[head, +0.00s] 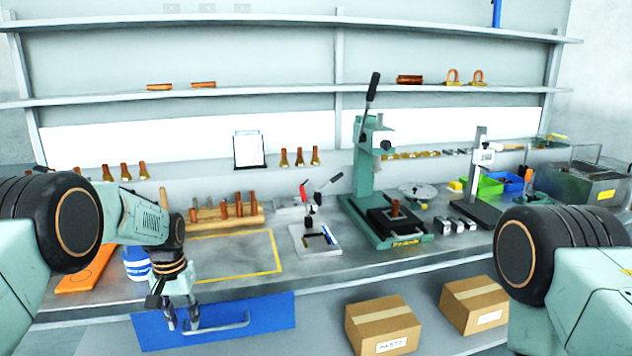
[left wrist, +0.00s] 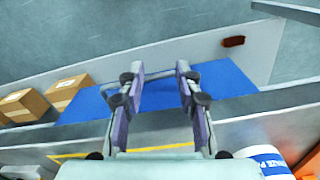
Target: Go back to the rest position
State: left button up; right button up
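My left gripper (head: 181,320) hangs fingers-down at the front edge of the workbench (head: 340,270), before the blue drawer front (head: 265,318) with its grey bar handle (head: 222,325). From these views I cannot tell whether the fingers touch the drawer. My right gripper is out of view; only a rounded joint of my right arm shows at the right.
A blue-and-white tub (head: 136,265) and an orange board (head: 85,272) lie close by my left arm. A wooden rack (head: 215,216), green press (head: 372,180) and small clamp fixture (head: 315,238) stand on the bench. Two cardboard boxes (head: 382,325) (head: 473,304) sit below.

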pick_arm(q)
jog(key=s+d+f+b, duration=0.2)
jog(key=s+f, duration=0.8)
jog(key=s+d+f+b, duration=0.1)
jog(key=s+d+f, duration=0.1)
jog(key=s+f, duration=0.8)
jog(key=s+d+b, duration=0.2)
jog(key=s+b, duration=0.1)
jog(key=s, duration=2.1)
jog(key=shift+s+d, duration=0.15)
jog(key=shift+r, duration=0.1)
